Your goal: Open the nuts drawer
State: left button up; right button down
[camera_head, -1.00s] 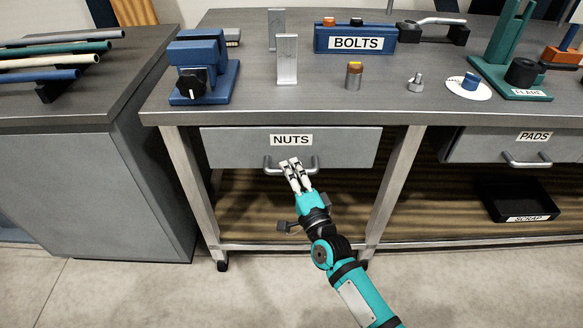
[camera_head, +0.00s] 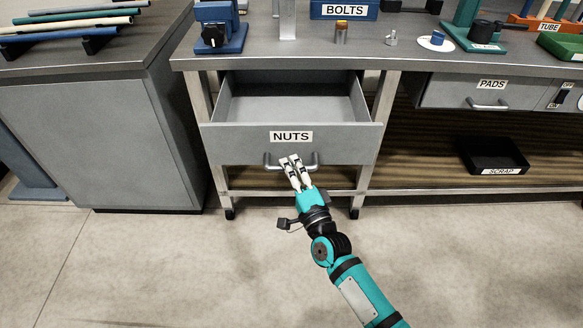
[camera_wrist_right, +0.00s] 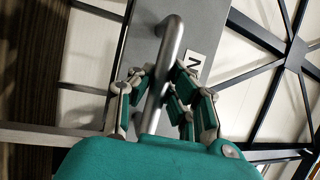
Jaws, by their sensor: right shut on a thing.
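The grey nuts drawer (camera_head: 235,143) stands pulled out from under the workbench, and its inside shows as a bare grey tray. A white NUTS label is on its front. My right gripper (camera_head: 291,162) is shut on the drawer's metal bar handle (camera_head: 309,164), at the middle of the bar. In the right wrist view the handle (camera_wrist_right: 172,45) runs between the fingers of my right gripper (camera_wrist_right: 160,85), with part of the label beside it. My left gripper is not in view.
The PADS drawer (camera_head: 450,93) is shut at right. A black scrap tray (camera_head: 492,155) sits on the lower shelf. A grey cabinet (camera_head: 95,145) stands at left. The floor in front is clear.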

jog(key=shift+s+f, duration=0.1)
jog(key=shift+s, duration=0.1)
jog(key=c, duration=1.4)
grip_release()
jog(key=shift+w, duration=0.1)
jog(key=shift+c, duration=0.2)
jog(key=shift+o, duration=1)
jog(key=v, duration=1.2)
